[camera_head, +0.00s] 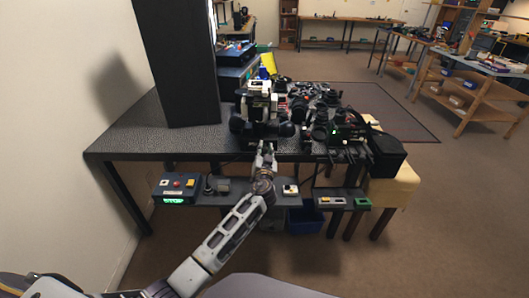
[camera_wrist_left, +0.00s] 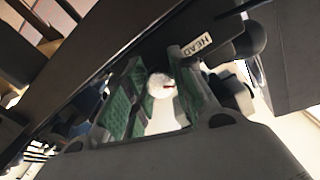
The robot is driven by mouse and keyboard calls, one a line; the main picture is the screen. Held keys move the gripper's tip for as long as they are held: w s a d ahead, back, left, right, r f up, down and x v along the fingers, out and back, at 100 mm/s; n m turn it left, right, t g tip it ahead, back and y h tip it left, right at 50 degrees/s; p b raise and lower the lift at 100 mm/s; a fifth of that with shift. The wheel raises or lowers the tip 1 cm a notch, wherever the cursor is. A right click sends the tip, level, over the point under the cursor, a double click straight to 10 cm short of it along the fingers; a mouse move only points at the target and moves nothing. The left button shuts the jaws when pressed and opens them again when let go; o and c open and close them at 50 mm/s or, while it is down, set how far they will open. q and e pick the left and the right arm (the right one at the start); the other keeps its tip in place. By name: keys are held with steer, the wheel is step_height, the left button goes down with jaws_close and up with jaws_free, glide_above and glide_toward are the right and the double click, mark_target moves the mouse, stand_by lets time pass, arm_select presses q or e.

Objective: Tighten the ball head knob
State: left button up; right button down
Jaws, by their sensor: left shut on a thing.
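My left gripper (camera_head: 266,148) reaches up to the front edge of the dark table, just below a black device (camera_head: 262,130) with round ends. In the left wrist view, the two green-padded fingers of the gripper (camera_wrist_left: 160,88) stand on either side of a small white round knob (camera_wrist_left: 159,84) with a reddish mark. The gripper is shut on this knob, which I take for the ball head knob. A white label reading HEAD (camera_wrist_left: 194,48) sits just beside the right finger. The knob is hidden behind the gripper in the head view. My right gripper is not in view.
The dark table (camera_head: 130,140) is crowded with camera parts (camera_head: 315,100) at its middle and right. A tall black panel (camera_head: 180,60) stands at the left. A blue bin (camera_head: 305,217) is below.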

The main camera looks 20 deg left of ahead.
arm_select(q)
steer(key=shift+f+m, duration=0.1)
steer(key=shift+m, duration=0.9)
steer(key=m, duration=0.6)
steer(key=shift+p, duration=0.4)
steer(key=shift+m, duration=0.4)
steer(key=shift+m+p, duration=0.45)
steer(key=shift+m, duration=0.75)
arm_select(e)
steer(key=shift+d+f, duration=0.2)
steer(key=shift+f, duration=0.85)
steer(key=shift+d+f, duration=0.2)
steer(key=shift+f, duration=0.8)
arm_select(q)
steer(key=o, duration=1.1)
steer(key=shift+c, duration=0.2)
steer(key=shift+s, duration=0.1)
